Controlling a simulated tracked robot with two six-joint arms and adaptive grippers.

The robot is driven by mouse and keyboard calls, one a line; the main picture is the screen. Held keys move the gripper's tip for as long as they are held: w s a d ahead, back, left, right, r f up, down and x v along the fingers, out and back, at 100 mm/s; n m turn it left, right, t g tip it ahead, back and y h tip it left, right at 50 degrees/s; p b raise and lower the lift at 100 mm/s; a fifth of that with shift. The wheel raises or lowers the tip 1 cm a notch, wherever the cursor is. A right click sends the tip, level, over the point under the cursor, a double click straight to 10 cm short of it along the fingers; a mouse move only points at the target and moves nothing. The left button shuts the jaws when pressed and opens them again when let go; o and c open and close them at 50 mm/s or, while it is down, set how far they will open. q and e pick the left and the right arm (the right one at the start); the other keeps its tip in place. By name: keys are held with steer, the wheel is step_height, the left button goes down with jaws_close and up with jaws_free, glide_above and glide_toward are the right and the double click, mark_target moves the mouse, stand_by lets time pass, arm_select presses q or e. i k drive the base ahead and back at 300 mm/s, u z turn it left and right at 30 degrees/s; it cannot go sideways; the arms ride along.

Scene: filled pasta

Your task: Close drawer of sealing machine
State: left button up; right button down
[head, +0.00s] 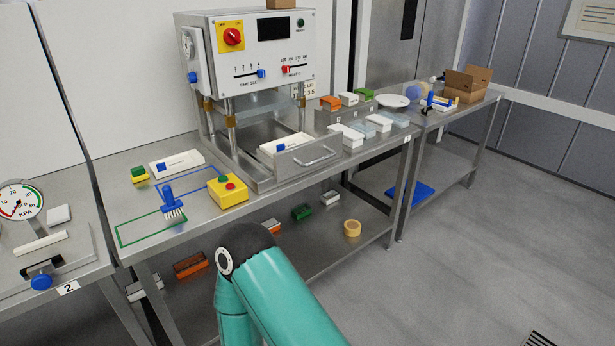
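The sealing machine (272,62) stands on the steel bench, with a control panel of dial, screen and sliders above. Its metal drawer (290,163) is pulled out towards the front right from under the press. The drawer's bar handle (316,157) is on its front panel. A white tray with a blue mark (283,143) lies in the drawer. A teal arm link of mine with a dark joint rises at the bottom centre, in front of the bench. Neither of my grippers shows in this view.
A yellow button box (228,191), a blue brush (173,206) and another white tray (177,163) lie left of the drawer. Several white containers (347,134) stand to its right. A lower shelf holds small items. The floor at the right (480,220) is clear.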

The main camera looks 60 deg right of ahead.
mark_target(287, 163)
steer(key=z, duration=0.35)
steer(key=i, duration=0.7)
steer(key=z, duration=0.75)
steer(key=i, duration=0.5)
steer(key=z, duration=0.25)
steer(key=k, duration=0.9)
steer(key=z, duration=0.2)
steer(key=i, duration=0.9)
steer(key=u, duration=0.1)
